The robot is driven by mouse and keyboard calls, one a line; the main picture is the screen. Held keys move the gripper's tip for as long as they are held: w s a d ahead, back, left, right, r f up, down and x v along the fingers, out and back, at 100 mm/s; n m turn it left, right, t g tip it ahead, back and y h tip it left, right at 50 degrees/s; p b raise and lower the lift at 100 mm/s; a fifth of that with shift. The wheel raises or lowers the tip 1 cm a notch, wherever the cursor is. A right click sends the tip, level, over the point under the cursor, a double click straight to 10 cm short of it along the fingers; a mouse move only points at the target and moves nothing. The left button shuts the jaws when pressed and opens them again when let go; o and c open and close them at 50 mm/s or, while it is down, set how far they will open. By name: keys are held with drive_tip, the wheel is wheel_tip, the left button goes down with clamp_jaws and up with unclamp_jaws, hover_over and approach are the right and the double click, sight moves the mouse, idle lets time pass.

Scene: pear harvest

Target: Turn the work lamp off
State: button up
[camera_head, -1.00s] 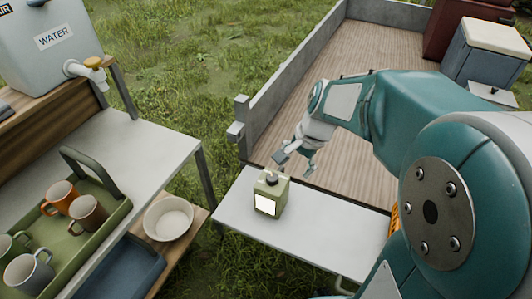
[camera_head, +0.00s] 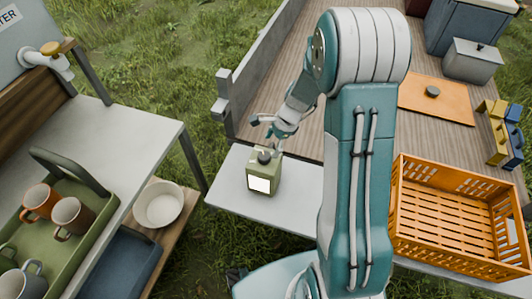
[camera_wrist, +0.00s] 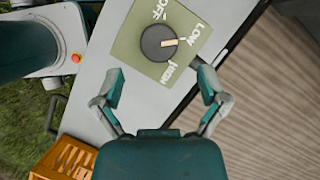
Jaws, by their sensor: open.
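The work lamp (camera_head: 265,172) is an olive-green box with a bright, lit front panel, upright on the white table. In the wrist view its top (camera_wrist: 130,40) carries a round dark knob (camera_wrist: 158,43) with a pale pointer, ringed by the words OFF, LOW and HIGH. The pointer faces LOW. My gripper (camera_head: 270,133) is just above the lamp in the head view. In the wrist view my gripper (camera_wrist: 161,85) is open and empty, its fingers spread wide below the knob in the picture, apart from it.
An orange crate (camera_head: 398,215) stands to the right. A green tray (camera_head: 88,225) with several mugs and a white bowl (camera_head: 158,204) are at the left. The wooden bed (camera_head: 275,80) behind the lamp is mostly clear nearby.

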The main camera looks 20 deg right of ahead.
sight(265, 155)
drive_tip(key=x, duration=0.4)
drive_tip(key=shift+a+f, duration=0.25)
drive_tip(key=shift+a, duration=0.05)
drive_tip(key=shift+d, duration=0.1)
drive_tip(key=c, duration=1.1)
